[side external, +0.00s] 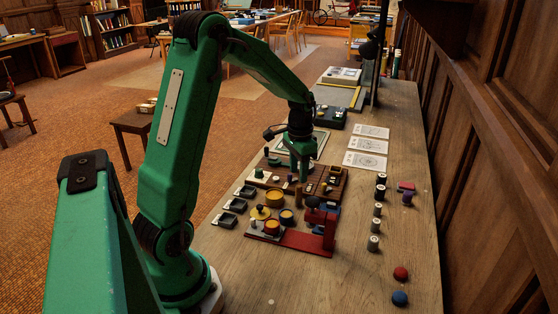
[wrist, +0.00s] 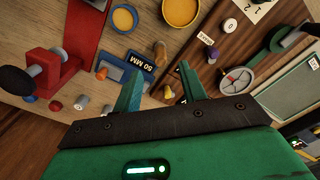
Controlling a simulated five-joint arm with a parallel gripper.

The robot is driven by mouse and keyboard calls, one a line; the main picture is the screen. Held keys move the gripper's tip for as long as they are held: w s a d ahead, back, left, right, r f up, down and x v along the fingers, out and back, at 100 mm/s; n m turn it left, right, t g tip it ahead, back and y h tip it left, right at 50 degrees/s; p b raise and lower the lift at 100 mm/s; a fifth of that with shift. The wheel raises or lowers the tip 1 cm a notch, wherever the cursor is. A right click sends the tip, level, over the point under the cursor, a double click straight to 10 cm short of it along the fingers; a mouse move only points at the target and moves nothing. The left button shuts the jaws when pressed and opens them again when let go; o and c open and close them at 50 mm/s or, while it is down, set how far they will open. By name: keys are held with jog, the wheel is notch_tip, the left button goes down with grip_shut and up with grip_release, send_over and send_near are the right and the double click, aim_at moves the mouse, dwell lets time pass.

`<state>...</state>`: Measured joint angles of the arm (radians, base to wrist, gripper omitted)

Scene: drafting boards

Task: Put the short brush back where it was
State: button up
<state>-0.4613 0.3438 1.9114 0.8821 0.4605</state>
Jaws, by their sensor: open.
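My gripper (side external: 300,172) is over the middle of the bench, above the brown wooden board (side external: 325,182). In the wrist view my gripper (wrist: 158,74) shows its two green fingers spread apart, with nothing held between them. A short brown wooden peg or handle (wrist: 160,53) lies in the view between and just beyond the fingertips. A smaller orange-brown piece (wrist: 168,92) shows between the fingers. I cannot tell which of these, if either, is the short brush. No bristles show clearly. A blue block marked 50 MM (wrist: 140,62) is beside the left finger.
A red stand (side external: 305,240) and round yellow and dark pots (side external: 275,197) are in front of the board. Small black trays (side external: 237,205) line the left edge.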

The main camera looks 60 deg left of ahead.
aim_at(299, 188)
jog(key=shift+r, duration=1.25)
jog(key=shift+s+d+r, duration=0.1)
jog(key=shift+d+r, duration=0.35)
jog(key=s+d+r+t, duration=0.2)
jog(key=s+d+r, duration=0.3)
jog(key=s+d, duration=0.2)
jog(key=s+d+r+t, duration=0.3)
jog(key=s+d+r, duration=0.2)
jog(key=s+d, duration=0.3)
jog(key=d, duration=0.3)
jog(key=shift+s+r+t, duration=0.2)
jog(key=shift+r+t, duration=0.1)
jog(key=shift+r, duration=0.1)
